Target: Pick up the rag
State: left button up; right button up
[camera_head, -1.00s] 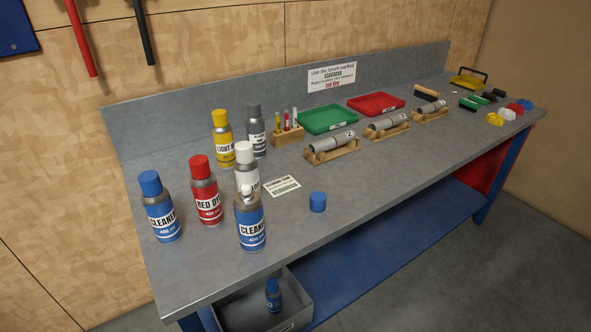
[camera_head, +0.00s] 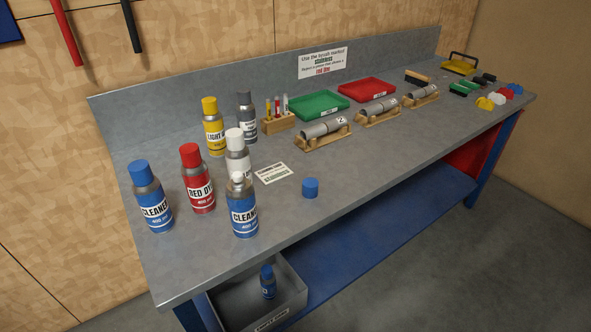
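I cannot make out a rag in the head view. The grey workbench (camera_head: 330,220) runs from the near left to the far right. Neither of my grippers shows in the view. At the far right end lie several small items too small to name surely, among them a yellow tray with a dark handle (camera_head: 460,65), a green item (camera_head: 464,88) and a yellow item (camera_head: 485,104).
Cleaner cans (camera_head: 153,205) (camera_head: 243,212), a red dye can (camera_head: 198,185) and other cans stand at the left. A loose blue cap (camera_head: 310,188) lies near the front edge. Green (camera_head: 312,106) and red (camera_head: 366,91) trays and metal cylinders (camera_head: 322,129) sit farther back. A grey bin (camera_head: 285,290) is below.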

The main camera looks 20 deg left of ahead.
aim_at(483, 102)
jog(key=i+l+z, duration=0.15)
jog(key=z, duration=0.25)
jog(key=i+l+z, duration=0.1)
jog(key=z, duration=0.3)
jog(key=i+z, duration=0.25)
jog(key=z, duration=0.15)
jog(key=i, duration=4.45)
jog(key=i+u, duration=0.3)
jog(key=i, duration=0.15)
jog(key=i+l+u, duration=0.3)
jog(key=i, duration=0.15)
jog(key=i+l+u, duration=0.15)
jog(key=i+u, duration=0.15)
jog(key=i, duration=0.15)
jog(key=u, duration=2.45)
